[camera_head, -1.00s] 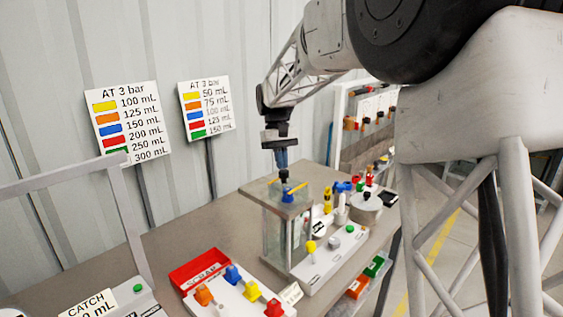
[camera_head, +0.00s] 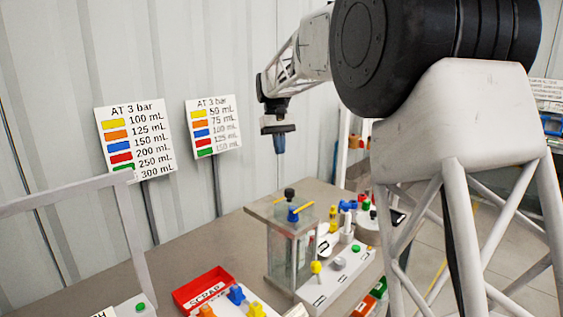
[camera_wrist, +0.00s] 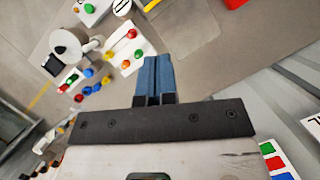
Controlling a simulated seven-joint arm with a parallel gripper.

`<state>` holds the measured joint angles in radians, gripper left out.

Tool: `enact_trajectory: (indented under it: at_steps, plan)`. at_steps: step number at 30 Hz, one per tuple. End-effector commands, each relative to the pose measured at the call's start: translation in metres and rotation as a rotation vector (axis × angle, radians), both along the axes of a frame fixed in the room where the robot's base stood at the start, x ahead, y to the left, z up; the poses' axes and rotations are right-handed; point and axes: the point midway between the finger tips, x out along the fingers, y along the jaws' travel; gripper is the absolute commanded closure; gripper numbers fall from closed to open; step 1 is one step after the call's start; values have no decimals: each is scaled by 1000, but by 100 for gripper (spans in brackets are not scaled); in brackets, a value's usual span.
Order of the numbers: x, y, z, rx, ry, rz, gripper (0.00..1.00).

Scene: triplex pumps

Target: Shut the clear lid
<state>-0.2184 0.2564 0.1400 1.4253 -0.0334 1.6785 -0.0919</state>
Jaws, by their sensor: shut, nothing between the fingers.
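The clear box (camera_head: 282,256) stands on the bench in the head view. Its clear lid (camera_head: 268,206) lies flat across the top, with a black knob, a blue piece (camera_head: 292,215) and yellow bars on or at it. Whether any gap is left under the lid is too small to tell. My gripper (camera_head: 279,151) is above the lid, clear of the knob, pointing down. Its blue fingers are together and empty, as the wrist view also shows (camera_wrist: 153,62).
A red scrap bin (camera_head: 203,288) and a white block with coloured knobs (camera_head: 237,297) sit in front. A grey-white panel with a green button (camera_head: 340,262) is right of the box. Two colour-coded signs (camera_head: 136,138) stand behind. The air around my gripper is free.

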Motion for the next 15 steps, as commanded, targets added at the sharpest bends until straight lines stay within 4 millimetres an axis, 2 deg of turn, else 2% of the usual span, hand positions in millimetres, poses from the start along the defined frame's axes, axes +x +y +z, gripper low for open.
enact_trajectory:
  at_steps: [6, 15]
  plan:
    - [5, 2, 15, 0, -1, 0, 100]
    - [6, 2, 18, 0, 0, 0, 100]
